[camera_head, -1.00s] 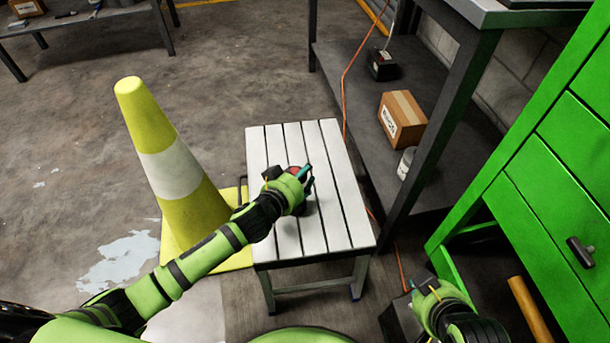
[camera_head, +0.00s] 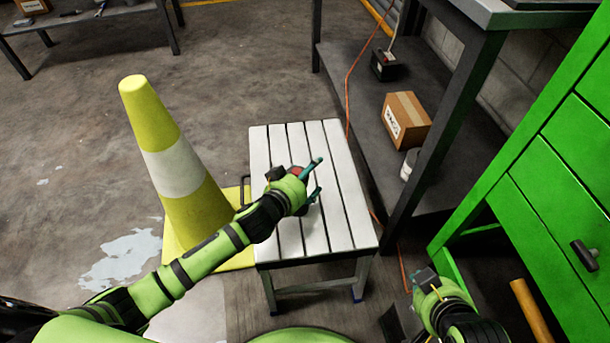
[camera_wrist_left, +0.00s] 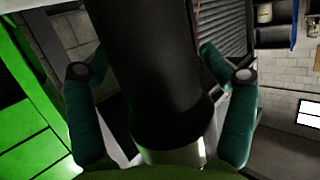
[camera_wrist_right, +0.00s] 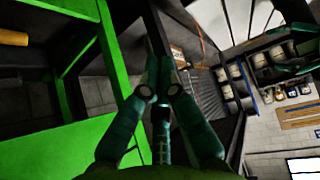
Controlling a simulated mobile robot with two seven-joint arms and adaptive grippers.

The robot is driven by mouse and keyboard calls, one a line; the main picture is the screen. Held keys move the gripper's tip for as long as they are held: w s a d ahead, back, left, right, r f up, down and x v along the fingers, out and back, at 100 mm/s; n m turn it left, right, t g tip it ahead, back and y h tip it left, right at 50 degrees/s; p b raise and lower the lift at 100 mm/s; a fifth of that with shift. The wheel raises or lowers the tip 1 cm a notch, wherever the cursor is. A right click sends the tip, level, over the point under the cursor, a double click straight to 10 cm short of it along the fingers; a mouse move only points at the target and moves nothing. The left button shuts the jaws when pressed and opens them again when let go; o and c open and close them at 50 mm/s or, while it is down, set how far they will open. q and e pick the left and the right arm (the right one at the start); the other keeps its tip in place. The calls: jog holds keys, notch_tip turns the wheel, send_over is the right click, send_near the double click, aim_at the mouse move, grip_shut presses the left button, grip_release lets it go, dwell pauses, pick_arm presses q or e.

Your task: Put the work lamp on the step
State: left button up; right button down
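The work lamp (camera_head: 298,170), black with a red part, is on the slatted step (camera_head: 345,215), mostly hidden behind my left gripper. My left gripper (camera_head: 317,177) is over the middle of the step, its teal fingers spread apart beside the lamp. In the left wrist view a big black cylinder with a pale end, apparently the lamp (camera_wrist_left: 160,75), stands between the open fingers, with narrow gaps at its sides. My right gripper (camera_head: 426,274) is low at the right of the step, beside the green cabinet. In the right wrist view its fingers are together and hold nothing visible.
A yellow and white cone (camera_head: 165,145) stands close at the step's left. A dark workbench (camera_head: 462,115) is at the right, with a cardboard box (camera_head: 406,120) and a white can on its lower shelf. The green cabinet (camera_head: 530,195) is at far right. Floor behind the step is clear.

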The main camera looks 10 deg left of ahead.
pick_arm(q)
jog(key=p+v, duration=0.1)
jog(key=v, duration=0.2)
jog(key=shift+s+a+r, duration=0.1)
jog(key=shift+s+r, duration=0.15)
jog(key=shift+p+v, duration=1.15)
jog(key=shift+v, duration=3.05)
jog(key=s+a+f+g+y, duration=0.2)
jog(key=s+f+g, duration=0.3)
jog(key=s, duration=0.4)
jog(key=s+a+f+g+y, duration=0.2)
jog(key=s+f+g, duration=0.3)
jog(key=s, duration=0.3)
jog(key=shift+s+a+f+y, duration=0.35)
jog(key=shift+a+f, duration=0.3)
jog(key=shift+a, duration=0.25)
pick_arm(e)
jog(key=s+d+f+g+h, duration=0.1)
jog(key=s+d+f+g, duration=0.1)
jog(key=s+f+g, duration=0.2)
notch_tip(320, 180, down, 4)
jog(key=shift+s+d+f+g, duration=0.2)
jog(key=shift+s+g, duration=0.2)
jog(key=shift+s, duration=0.75)
